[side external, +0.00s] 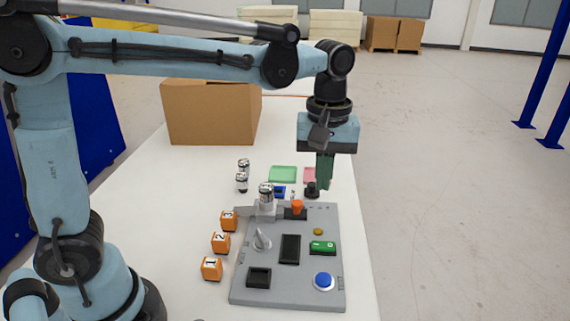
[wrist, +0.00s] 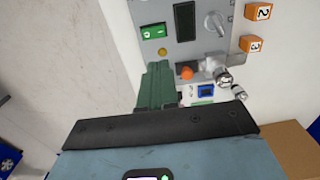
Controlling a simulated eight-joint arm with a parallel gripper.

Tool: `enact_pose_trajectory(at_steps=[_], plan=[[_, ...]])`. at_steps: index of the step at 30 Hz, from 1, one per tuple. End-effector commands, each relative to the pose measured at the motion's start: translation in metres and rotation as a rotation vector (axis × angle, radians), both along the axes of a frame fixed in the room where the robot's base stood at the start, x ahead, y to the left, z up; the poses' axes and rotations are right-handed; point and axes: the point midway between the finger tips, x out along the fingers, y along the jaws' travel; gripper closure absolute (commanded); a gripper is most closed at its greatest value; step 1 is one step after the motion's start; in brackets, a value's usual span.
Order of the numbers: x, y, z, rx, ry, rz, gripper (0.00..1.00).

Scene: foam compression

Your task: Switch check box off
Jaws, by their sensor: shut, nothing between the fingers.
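The check box is a grey panel (side external: 290,285) lying flat on the white table; part of it also shows in the wrist view (wrist: 170,58). A green switch (side external: 322,247) with a white marking sits on its right side; it is also in the wrist view (wrist: 152,31). I cannot tell its position. My gripper (side external: 325,187) points down with green fingers, shut and empty. It hangs above the far right end of the panel, beyond the green switch and apart from it. The wrist view shows the same fingers (wrist: 157,72).
The panel also carries a blue button (side external: 323,281), a yellow button (side external: 318,231), a grey lever (side external: 260,240) and an orange knob (side external: 297,206). Numbered orange cubes (side external: 220,242) stand along its left. A cardboard box (side external: 211,113) is behind. Small cans (side external: 242,180) stand between.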

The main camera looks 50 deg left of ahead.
Motion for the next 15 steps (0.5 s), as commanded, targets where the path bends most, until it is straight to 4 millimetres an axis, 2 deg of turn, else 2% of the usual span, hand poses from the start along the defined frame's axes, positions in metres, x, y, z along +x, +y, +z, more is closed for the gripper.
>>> enact_pose_trajectory(at_steps=[5,8,15], plan=[[0.0,0.0,-0.004,-0.001,-0.001,-0.001,1.0],[0.0,0.0,-0.012,0.0,-0.001,-0.001,1.0],[0.0,0.0,-0.048,0.0,-0.001,-0.001,1.0]])
